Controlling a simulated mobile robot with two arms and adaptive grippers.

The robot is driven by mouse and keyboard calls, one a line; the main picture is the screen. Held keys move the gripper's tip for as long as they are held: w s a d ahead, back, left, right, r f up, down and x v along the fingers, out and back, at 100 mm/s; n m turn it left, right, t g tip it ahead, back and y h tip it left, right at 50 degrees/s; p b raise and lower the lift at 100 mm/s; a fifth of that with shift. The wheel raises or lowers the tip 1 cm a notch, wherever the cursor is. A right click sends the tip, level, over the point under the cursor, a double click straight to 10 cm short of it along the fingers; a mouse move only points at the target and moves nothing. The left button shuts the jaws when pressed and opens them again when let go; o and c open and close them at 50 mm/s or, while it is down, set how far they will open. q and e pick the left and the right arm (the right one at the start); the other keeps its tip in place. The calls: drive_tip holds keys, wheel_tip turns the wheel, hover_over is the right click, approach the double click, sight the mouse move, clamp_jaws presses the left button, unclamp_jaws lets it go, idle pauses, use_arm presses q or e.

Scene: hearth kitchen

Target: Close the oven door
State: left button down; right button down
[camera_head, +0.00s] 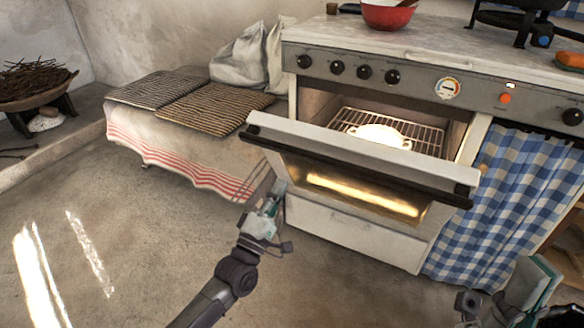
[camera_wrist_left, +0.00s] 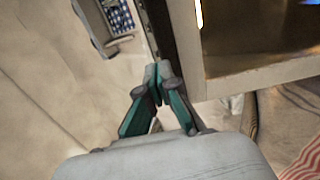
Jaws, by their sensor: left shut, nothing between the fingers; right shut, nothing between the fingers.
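The oven door (camera_head: 330,200) is part open, tilted outward from the white stove, with a dark handle bar (camera_head: 350,165) along its top edge. Its glowing window shows below the bar. My left gripper (camera_head: 277,192) is shut and empty at the door's left side, below the handle's left end. In the left wrist view my shut fingertips (camera_wrist_left: 160,82) are close beside the door's pale frame (camera_wrist_left: 262,76); I cannot tell if they touch. My right gripper (camera_head: 505,300) is shut and empty at the lower right, in front of the checked curtain, partly cut off.
Inside the oven a white dish (camera_head: 380,135) sits on a wire rack (camera_head: 425,137). A red bowl (camera_head: 388,15) stands on the stove top. A blue checked curtain (camera_head: 505,190) hangs to the right. A low bench with woven mats (camera_head: 205,107) stands left. Floor at left is clear.

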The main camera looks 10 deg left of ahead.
sight(296, 154)
use_arm(q)
drive_tip(key=b+x, duration=0.1)
drive_tip(key=x, duration=0.5)
drive_tip(key=shift+w+d+r+b, duration=0.1)
drive_tip(key=shift+w+b, duration=0.2)
drive_tip(key=shift+w, duration=0.05)
drive_tip(key=shift+w+r, duration=0.15)
drive_tip(key=shift+w, duration=0.1)
drive_tip(key=shift+r, duration=0.1)
